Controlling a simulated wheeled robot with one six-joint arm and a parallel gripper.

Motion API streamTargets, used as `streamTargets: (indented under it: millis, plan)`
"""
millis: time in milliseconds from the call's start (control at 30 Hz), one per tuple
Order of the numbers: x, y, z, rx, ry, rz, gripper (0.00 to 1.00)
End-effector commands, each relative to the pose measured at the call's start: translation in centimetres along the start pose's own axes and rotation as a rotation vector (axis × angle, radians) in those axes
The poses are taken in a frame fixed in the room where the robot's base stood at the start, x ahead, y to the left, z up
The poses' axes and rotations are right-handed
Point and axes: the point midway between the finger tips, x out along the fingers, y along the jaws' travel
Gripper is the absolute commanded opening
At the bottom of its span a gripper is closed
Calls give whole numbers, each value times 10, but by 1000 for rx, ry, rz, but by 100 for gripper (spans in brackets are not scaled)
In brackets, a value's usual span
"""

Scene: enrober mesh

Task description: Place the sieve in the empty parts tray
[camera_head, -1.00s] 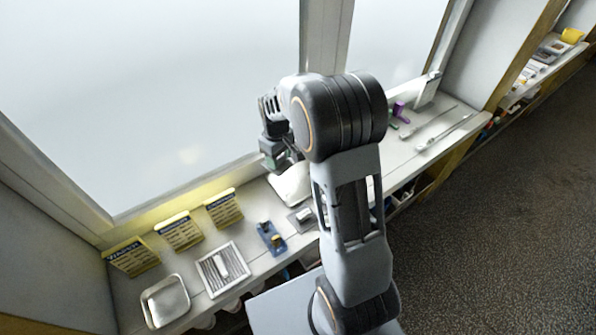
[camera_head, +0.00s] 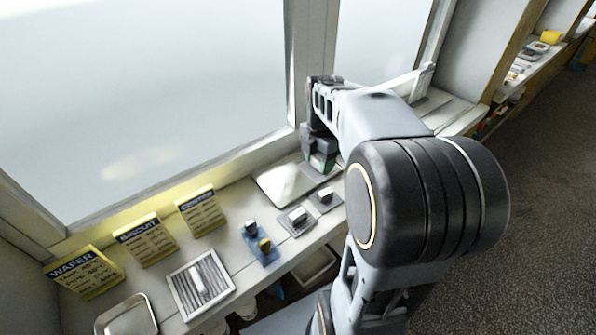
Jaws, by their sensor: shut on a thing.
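My gripper (camera_head: 320,168) is over the back of the counter near the window post, pointing down. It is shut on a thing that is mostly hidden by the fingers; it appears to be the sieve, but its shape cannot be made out. My gripper is far to the right of this tray.
A ribbed tray (camera_head: 176,291) holding a small pale block is beside the metal tray. Three yellow signs (camera_head: 86,273) stand behind. Blue and grey fixtures (camera_head: 262,256) and a pale shiny sheet (camera_head: 283,184) lie between trays and gripper. The window is behind the counter.

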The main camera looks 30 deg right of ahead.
Motion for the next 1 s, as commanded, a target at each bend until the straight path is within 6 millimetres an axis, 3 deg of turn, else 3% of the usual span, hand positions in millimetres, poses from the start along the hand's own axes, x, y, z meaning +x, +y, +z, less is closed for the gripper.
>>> streamTargets:
  millis: [200, 400, 600, 867, 1000]
  plan:
    - [24, 56, 10, -2, 2, -4, 23]
    - [57, 89, 16, 0, 2, -3, 23]
    - [78, 106, 20, 1, 1, -2, 23]
    - [87, 114, 21, 1, 0, 0, 23]
    - [101, 116, 22, 1, 1, -3, 23]
